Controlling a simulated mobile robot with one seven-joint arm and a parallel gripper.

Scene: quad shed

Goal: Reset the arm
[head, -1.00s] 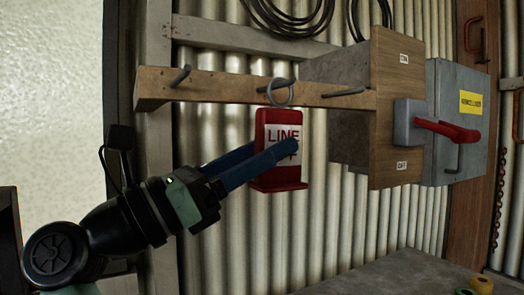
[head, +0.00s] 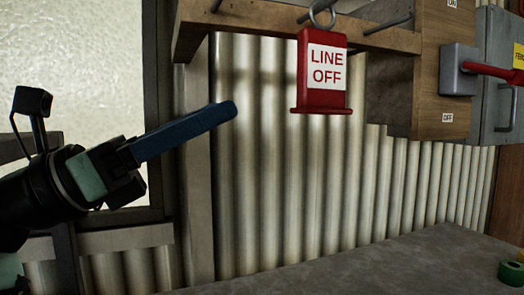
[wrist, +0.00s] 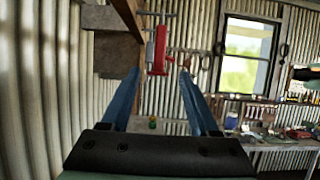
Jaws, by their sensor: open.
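My gripper (head: 190,130) is at the left of the head view, its blue fingers pointing right. In the wrist view its two fingers (wrist: 162,75) stand wide apart with nothing held between them. A red tag reading "LINE OFF" (head: 325,75) hangs by a ring from a hook on a wooden rail (head: 260,28). The gripper is left of and below the tag, clear of it in the head view. The tag also shows edge-on in the wrist view (wrist: 159,48), beyond the fingertips.
A wooden panel (head: 430,115) and a grey box with a red lever (head: 490,69) are at the right. A grey bench top (head: 400,262) lies below, with a green roll (head: 511,273) at its right end. Corrugated wall stands behind; the space below the tag is clear.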

